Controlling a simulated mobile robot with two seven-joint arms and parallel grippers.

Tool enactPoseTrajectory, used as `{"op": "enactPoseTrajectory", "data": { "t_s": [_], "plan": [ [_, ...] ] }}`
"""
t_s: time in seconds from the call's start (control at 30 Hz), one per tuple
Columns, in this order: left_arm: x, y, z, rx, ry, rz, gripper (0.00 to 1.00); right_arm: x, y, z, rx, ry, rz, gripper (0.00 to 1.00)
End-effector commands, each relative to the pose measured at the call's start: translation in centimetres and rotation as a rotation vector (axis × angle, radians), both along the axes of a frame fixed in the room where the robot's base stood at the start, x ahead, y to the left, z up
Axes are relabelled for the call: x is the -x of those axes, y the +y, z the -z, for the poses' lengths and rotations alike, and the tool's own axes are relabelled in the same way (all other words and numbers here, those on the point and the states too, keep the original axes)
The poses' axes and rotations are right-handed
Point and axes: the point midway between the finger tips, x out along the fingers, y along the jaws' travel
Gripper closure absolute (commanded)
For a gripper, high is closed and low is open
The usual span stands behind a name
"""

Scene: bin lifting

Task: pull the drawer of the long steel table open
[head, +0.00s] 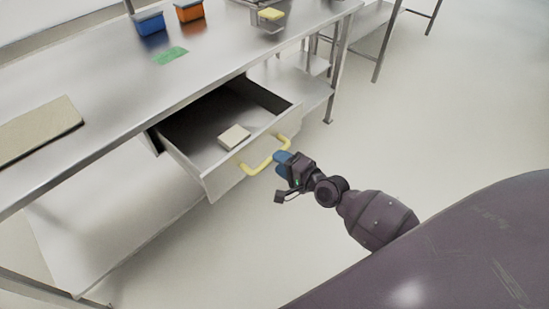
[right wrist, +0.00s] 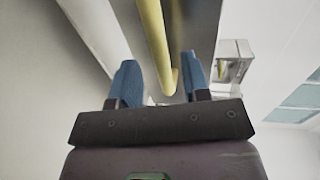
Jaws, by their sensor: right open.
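The drawer (head: 205,178) of the long steel table (head: 110,90) stands well out from under the tabletop in the head view. Its front carries a yellow bar handle (head: 262,164). My right gripper (head: 281,158) is at the right end of the handle, with blue fingertips. In the right wrist view the fingers are apart, and the yellow handle (right wrist: 154,45) runs up between and beyond them. Whether a finger touches the handle I cannot tell. My left gripper is not in view.
A small pale box (head: 234,137) lies in the drawer. On the tabletop are a blue bin (head: 150,24), an orange bin (head: 189,12), a green cloth (head: 170,56) and a beige board (head: 38,130). A lower shelf (head: 110,225) runs below. The floor on the right is clear.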

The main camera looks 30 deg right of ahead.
Motion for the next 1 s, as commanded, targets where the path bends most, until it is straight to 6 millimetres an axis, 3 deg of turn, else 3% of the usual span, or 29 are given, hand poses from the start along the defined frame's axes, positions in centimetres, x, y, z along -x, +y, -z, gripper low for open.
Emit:
{"op": "enactPoseTrajectory", "data": {
  "t_s": [0.2,0.4,1.0],
  "plan": [
    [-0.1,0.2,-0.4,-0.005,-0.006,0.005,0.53,3.8,-1.4,-0.8,0.0,0.002,-0.001,0.57],
    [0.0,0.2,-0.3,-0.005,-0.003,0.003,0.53,5.9,-2.1,-1.3,0.0,0.001,-0.001,0.57],
    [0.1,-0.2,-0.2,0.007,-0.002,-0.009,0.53,6.6,-2.4,-1.4,-0.001,0.0,-0.001,0.57]
  ]
}}
